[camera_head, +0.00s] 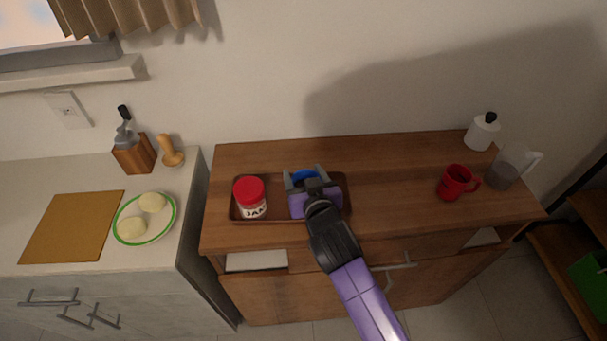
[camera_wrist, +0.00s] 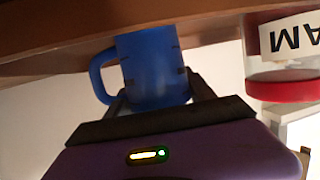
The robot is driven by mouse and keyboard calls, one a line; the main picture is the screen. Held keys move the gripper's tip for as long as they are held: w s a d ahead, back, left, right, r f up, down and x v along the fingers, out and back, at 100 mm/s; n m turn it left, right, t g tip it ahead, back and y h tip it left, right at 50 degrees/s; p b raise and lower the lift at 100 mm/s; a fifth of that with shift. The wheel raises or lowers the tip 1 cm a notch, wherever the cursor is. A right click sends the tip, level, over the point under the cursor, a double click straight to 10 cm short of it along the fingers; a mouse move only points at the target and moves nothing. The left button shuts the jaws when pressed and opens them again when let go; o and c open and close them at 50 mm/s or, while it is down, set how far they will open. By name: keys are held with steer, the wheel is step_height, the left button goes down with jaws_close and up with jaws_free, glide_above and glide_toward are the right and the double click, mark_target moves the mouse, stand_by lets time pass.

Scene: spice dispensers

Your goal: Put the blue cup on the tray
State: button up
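The blue cup (camera_head: 304,175) is between the fingers of my gripper (camera_head: 305,178), over the right part of the brown tray (camera_head: 278,218). In the wrist view, which looks upside down, the cup (camera_wrist: 152,65) fills the space between the two fingers of my gripper (camera_wrist: 158,92), and its handle sticks out to the left. The fingers appear to press on its sides. The cup's base is at or very near the wooden surface; I cannot tell whether it touches. My gripper hides much of the cup in the head view.
A red-lidded jam jar (camera_head: 250,197) stands in the tray's left part, left of the cup. A red mug (camera_head: 454,183), a clear pitcher (camera_head: 508,168) and a white bottle (camera_head: 482,131) stand at the cabinet's right. The cabinet top (camera_head: 390,180) between tray and mug is clear.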

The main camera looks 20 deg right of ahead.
steer(key=o, duration=0.4)
steer(key=shift+r+p, duration=0.25)
steer(key=shift+p, duration=0.05)
steer(key=b+v, duration=0.1)
steer(key=v, duration=1.1)
steer(key=shift+f, duration=0.1)
steer(key=s+f+n+y, duration=0.15)
steer(key=s+f, duration=0.25)
steer(key=s, duration=0.5)
steer(key=shift+n+y, duration=0.25)
steer(key=shift+y, duration=0.3)
steer(key=v, duration=0.7)
steer(key=d+f+v, duration=0.1)
steer(key=v, duration=0.7)
steer(key=f+v, duration=0.1)
steer(key=v, duration=0.7)
steer(key=shift+s+d+f, duration=0.15)
steer(key=shift+s, duration=0.45)
